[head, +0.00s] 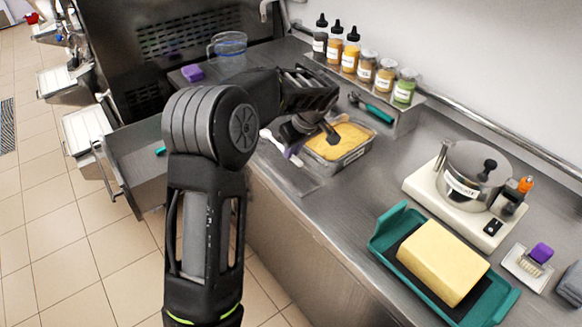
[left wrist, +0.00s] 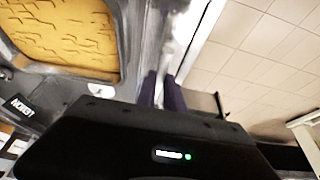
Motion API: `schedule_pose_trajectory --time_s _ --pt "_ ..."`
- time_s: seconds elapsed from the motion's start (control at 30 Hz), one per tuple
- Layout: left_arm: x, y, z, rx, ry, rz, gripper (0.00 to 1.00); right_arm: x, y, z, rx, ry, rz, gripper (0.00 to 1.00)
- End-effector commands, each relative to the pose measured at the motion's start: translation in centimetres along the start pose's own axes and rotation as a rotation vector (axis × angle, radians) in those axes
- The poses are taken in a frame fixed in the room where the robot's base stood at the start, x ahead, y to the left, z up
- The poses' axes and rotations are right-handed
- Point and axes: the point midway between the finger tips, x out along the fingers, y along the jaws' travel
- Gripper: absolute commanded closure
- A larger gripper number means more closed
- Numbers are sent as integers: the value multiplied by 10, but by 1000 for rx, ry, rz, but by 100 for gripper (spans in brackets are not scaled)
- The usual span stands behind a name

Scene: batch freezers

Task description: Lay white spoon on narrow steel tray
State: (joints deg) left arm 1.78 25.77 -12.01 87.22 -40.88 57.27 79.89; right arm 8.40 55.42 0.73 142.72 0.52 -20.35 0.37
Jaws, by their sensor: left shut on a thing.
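The white spoon (head: 268,136) sticks out to the left of my left gripper (head: 292,150), over the counter's front edge. In the left wrist view the gripper's two dark purple fingers (left wrist: 161,90) are closed on the spoon (left wrist: 182,32), which looks pale and blurred. The gripper is beside the left side of a clear tub of yellow food. A flat steel surface (head: 293,180) in front of the tub may be the narrow steel tray; my arm partly hides this area and I cannot tell for sure. My right gripper is out of view.
The yellow tub (head: 350,157) is close to the gripper. Behind it stand bottles and jars (head: 366,68) on a shelf. A teal tray (head: 384,231) with a yellow block and a lidded pot (head: 470,170) are to the right. An open steel drawer (head: 140,165) juts out left.

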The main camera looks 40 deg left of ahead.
Motion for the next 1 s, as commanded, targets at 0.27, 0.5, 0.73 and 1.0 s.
schedule_pose_trajectory --time_s 0.27,0.5,0.73,1.0 --pt "0 0 0 0 0 1 100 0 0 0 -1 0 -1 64" --pt "29 0 13 1 -1 -1 100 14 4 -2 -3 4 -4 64" --pt "47 0 20 1 0 1 100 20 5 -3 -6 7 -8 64" --pt "48 0 20 1 0 1 100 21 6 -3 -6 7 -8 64"
